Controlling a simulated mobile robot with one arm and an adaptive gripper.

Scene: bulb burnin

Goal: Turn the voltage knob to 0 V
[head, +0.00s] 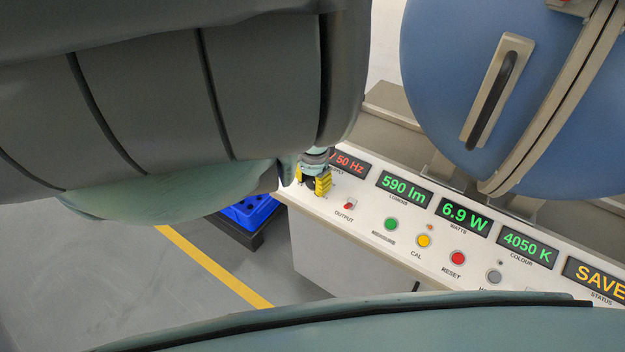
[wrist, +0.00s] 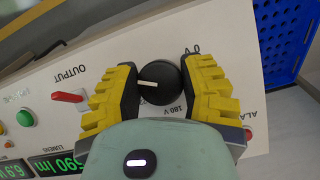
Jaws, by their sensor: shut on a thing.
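The voltage knob (wrist: 160,80) is round and black, with a white pointer line that points left in the wrist view. The panel prints read upside down there, with a "0 V" mark (wrist: 193,50) above right of the knob and a "180 V" mark (wrist: 172,109) below it. My gripper (wrist: 160,84) is shut on the knob, with a yellow ribbed finger on each side. In the head view my gripper (head: 317,184) is down at the left end of the white control panel (head: 340,232); the knob is mostly hidden there.
A red OUTPUT switch (wrist: 68,97) stands beside the knob. Green (head: 391,224), yellow (head: 424,241) and red (head: 457,258) buttons follow along the panel. Displays show 590 lm, 6.9 W, 4050 K and SAVE. A blue sphere housing (head: 470,60) rises behind. A blue crate (head: 252,212) is beyond the panel's left end.

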